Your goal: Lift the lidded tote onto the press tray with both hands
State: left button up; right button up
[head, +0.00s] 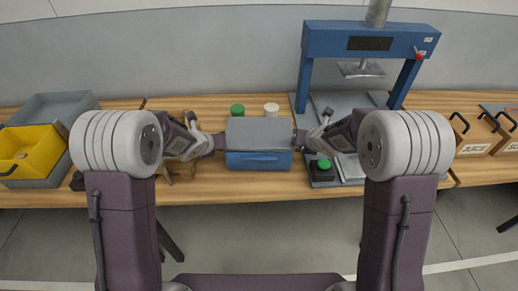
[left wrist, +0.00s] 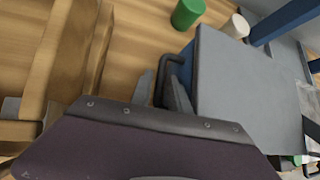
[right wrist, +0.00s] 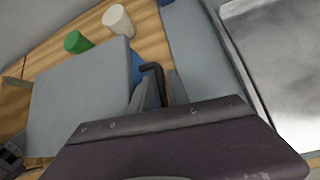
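The lidded tote (head: 258,160) is blue with a grey lid and stands level on the wooden table in the head view. Its lid fills much of the left wrist view (left wrist: 245,90) and the right wrist view (right wrist: 80,95). My left gripper (left wrist: 163,88) is at its left side, with the dark handle (left wrist: 180,60) between its parted fingers. My right gripper (right wrist: 157,85) is at its right side, with the other dark handle (right wrist: 150,67) between its parted fingers. The shiny press tray (right wrist: 285,75) lies to the right, partly hidden by my right arm in the head view.
The blue press frame (head: 365,38) stands at the back right. A green cylinder (head: 237,110) and a white one (head: 271,109) stand behind the tote. A box with a green button (head: 322,170) is right of it. Yellow and grey bins (head: 30,150) are left; juice crates (head: 475,135) are right.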

pick_arm(q)
jog(key=shift+c, duration=0.3)
pick_arm(e)
jog(key=shift+c, duration=0.3)
pick_arm(q)
grip_shut()
pick_arm(e)
grip_shut()
dwell(0.4)
